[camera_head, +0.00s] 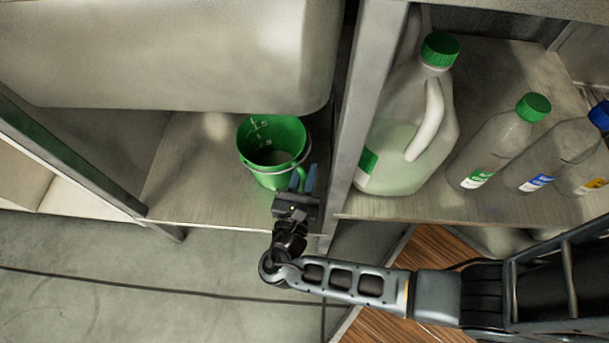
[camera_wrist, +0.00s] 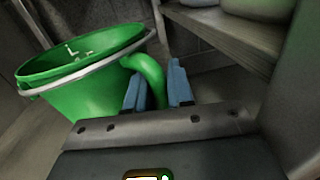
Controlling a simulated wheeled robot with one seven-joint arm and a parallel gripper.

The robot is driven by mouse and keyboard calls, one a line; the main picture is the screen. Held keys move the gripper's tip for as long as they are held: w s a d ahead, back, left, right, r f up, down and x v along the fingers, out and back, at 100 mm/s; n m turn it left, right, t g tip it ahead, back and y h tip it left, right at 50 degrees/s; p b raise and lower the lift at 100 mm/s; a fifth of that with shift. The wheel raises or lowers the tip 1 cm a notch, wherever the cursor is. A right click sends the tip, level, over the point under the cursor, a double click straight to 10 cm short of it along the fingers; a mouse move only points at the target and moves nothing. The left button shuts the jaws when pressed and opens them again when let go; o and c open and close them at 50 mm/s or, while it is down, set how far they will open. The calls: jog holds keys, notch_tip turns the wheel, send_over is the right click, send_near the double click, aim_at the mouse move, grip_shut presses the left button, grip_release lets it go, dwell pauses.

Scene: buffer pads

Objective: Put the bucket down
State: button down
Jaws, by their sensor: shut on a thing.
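A green bucket (camera_head: 273,146) with a grey wire bail and white marks inside is on or just above the lower shelf (camera_head: 190,185) under the sink; I cannot tell if its base touches. My gripper (camera_head: 302,182) is at the bucket's right front side. In the wrist view the bucket (camera_wrist: 90,100) fills the left, looking tilted. The blue fingers of my gripper (camera_wrist: 158,88) are around the green side handle (camera_wrist: 153,75), which runs down between them. The bucket's base is hidden in the wrist view.
A grey sink basin (camera_head: 180,50) hangs close above and behind the bucket. A grey post (camera_head: 362,110) stands right of it. Beyond the post are a large jug (camera_head: 405,130) and several bottles (camera_head: 505,140). Bare shelf lies left of the bucket.

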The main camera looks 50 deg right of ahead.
jog(key=c, duration=1)
grip_release()
jog(key=shift+f, duration=0.1)
jog(key=p+v, duration=0.2)
jog(key=v, duration=1)
jog(key=shift+a, duration=0.1)
